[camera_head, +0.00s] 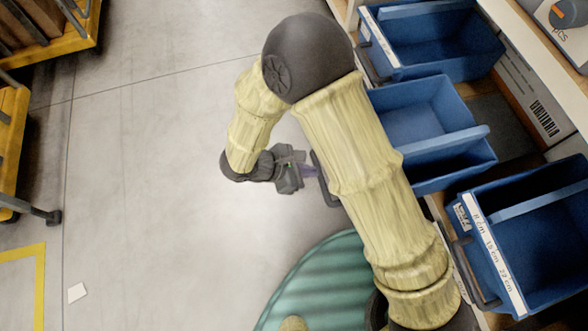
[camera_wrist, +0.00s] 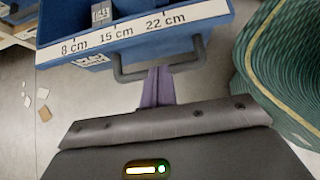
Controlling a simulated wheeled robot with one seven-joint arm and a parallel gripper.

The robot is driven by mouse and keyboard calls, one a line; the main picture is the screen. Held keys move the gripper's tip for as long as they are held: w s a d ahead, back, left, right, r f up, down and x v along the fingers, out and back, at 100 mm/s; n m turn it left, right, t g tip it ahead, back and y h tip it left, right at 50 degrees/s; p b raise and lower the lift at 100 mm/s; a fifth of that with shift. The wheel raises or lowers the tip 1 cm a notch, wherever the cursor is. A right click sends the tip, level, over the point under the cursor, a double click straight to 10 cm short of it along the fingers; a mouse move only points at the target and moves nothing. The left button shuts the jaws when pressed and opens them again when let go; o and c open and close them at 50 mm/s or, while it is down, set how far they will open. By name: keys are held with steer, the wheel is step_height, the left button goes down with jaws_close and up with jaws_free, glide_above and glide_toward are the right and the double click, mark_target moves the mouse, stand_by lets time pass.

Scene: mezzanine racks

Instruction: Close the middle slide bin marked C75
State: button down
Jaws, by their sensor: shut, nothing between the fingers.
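Three blue slide bins show along the right in the head view. The middle bin (camera_head: 415,110) stands further out than its neighbours, and my arm hides much of its front. Its dark handle (camera_head: 324,180) shows left of my arm. In the wrist view, a blue bin front (camera_wrist: 130,38), apparently the same bin, carries a strip reading 8, 15 and 22 cm and a grey handle (camera_wrist: 165,72). No C75 mark is legible. My gripper (camera_head: 306,171) is shut and empty, its purple fingertips (camera_wrist: 158,74) at the handle's bar. I cannot tell whether they touch.
Neighbouring blue bins stand above (camera_head: 440,40) and below (camera_head: 535,245) the middle one in the head view. A ribbed green round object (camera_head: 325,285) stands on the floor close by. Yellow carts (camera_head: 45,45) are at the left. The grey floor (camera_head: 150,180) between is clear.

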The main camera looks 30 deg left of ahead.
steer(key=w+d+b, duration=0.1)
steer(key=w+d, duration=0.1)
steer(key=w, duration=0.1)
steer(key=shift+d, duration=0.35)
steer(key=shift+w, duration=0.2)
